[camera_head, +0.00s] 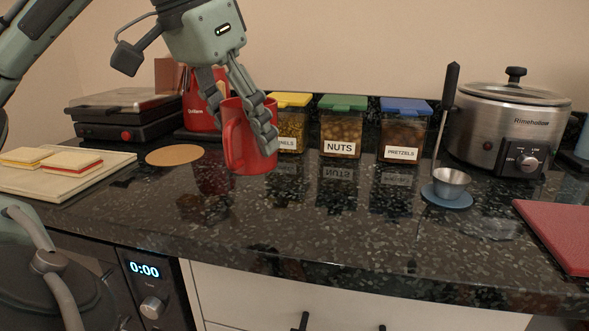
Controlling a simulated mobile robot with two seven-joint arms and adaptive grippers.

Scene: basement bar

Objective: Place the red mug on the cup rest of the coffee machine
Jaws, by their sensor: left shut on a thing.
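The red mug (237,150) is held in the middle left of the head view, a little above the dark speckled counter (330,225). It is roughly upright, with its handle towards the left of the picture. My left gripper (244,130) reaches down from above and is shut on the mug, with fingers at its rim and side. No coffee machine or cup rest can be made out with certainty. A red thing (196,108) behind the gripper is partly hidden, and I cannot tell what it is. My right gripper is not in view.
Jars with yellow (291,100), green (343,103) and blue (406,106) lids line the back. A slow cooker (500,125) and a small metal cup (451,181) stand right. A grill (125,115), a round mat (174,155) and a tray (50,187) lie left. The front middle counter is clear.

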